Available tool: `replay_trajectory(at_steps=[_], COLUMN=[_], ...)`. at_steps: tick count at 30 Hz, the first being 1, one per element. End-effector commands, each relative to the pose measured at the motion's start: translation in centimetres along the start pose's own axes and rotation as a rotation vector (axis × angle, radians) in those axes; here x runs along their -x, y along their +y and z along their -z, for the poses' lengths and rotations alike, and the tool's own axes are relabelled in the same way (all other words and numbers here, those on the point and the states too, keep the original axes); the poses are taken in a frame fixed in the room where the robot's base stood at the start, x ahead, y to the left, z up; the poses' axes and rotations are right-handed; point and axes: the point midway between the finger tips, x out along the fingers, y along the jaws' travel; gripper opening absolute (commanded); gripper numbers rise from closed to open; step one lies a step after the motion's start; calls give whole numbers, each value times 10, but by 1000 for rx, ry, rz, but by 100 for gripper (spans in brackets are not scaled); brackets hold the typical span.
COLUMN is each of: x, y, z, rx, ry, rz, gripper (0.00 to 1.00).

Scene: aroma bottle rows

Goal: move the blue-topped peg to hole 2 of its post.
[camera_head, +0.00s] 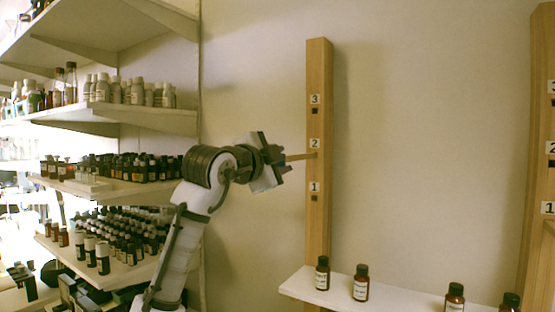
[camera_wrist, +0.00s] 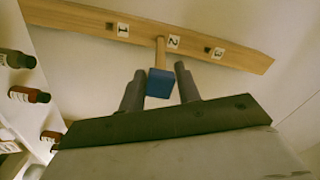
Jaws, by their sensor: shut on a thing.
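The post (camera_head: 318,225) is a tall wooden upright with holes labelled 1, 2 and 3 from bottom to top; it also shows in the wrist view (camera_wrist: 80,18). The peg has a wooden shaft (camera_head: 300,157) and a blue top (camera_wrist: 160,84). My gripper (camera_head: 284,161) is shut on the blue top, which sits between its two fingers in the wrist view (camera_wrist: 160,74). The shaft points at the post and meets it beside label 2 (camera_wrist: 173,42). The shaft's far end and hole 2 are hidden, so its depth cannot be told. Holes 1 and 3 show dark and empty.
A second wooden post (camera_head: 538,250) with labelled holes stands at the right edge. A low white shelf (camera_head: 390,297) with several brown bottles lies below, right of the first post. Shelves (camera_head: 150,118) crowded with bottles stand left, close behind my arm. The wall between the posts is clear.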

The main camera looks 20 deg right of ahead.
Motion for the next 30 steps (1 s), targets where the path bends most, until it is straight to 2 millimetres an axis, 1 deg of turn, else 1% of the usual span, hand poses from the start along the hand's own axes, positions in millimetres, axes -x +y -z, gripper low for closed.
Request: replay_trajectory(at_steps=[30], x=[-26], y=[-1], z=[1], rx=[-1], ry=[0], rz=[0], gripper=[10])
